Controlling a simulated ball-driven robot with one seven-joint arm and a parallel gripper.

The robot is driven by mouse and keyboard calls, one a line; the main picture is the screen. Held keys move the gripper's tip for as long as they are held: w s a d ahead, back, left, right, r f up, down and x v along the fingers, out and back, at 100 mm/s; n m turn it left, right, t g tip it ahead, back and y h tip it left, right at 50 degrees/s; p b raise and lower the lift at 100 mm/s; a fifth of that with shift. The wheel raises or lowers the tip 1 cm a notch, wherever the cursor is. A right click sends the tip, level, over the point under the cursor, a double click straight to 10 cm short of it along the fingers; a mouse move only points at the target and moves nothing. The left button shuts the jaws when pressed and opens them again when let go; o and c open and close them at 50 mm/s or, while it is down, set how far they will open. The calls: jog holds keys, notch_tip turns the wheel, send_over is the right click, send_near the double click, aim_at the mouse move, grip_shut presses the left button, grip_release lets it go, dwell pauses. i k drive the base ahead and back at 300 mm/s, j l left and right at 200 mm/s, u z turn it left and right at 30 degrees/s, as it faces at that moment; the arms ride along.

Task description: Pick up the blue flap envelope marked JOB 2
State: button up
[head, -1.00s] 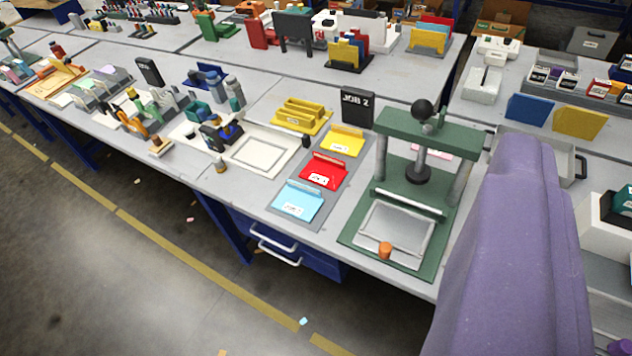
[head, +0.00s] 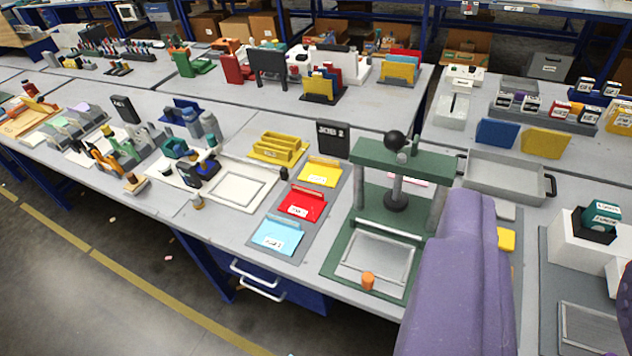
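A light blue flap envelope (head: 278,236) lies at the near end of a grey mat (head: 259,258) close to the table's front edge, with a small white label too small to read. A red envelope (head: 301,204) and a yellow envelope (head: 319,173) lie behind it on the same mat. A black sign (head: 333,138) reading JOB 2 stands behind the mat. My purple arm fills the lower right of the view. My gripper's fingers do not show.
A green press (head: 404,164) with an orange knob (head: 368,281) stands right of the mat. A white framed board (head: 236,187) and a yellow holder (head: 278,148) lie to the left. A grey tray (head: 504,172) sits behind the arm. Floor is open at lower left.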

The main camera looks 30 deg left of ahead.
aim_at(280, 234)
jog(key=u, duration=0.5)
jog(key=i+u, duration=0.5)
jog(key=u, duration=0.15)
jog(key=i+l+u, duration=0.15)
jog(key=u, duration=0.2)
jog(key=i+l+u, duration=0.1)
jog(key=i+l, duration=0.25)
jog(key=i, duration=0.2)
jog(key=i+l+u, duration=0.1)
jog(key=i+l, duration=0.35)
jog(key=i, duration=0.05)
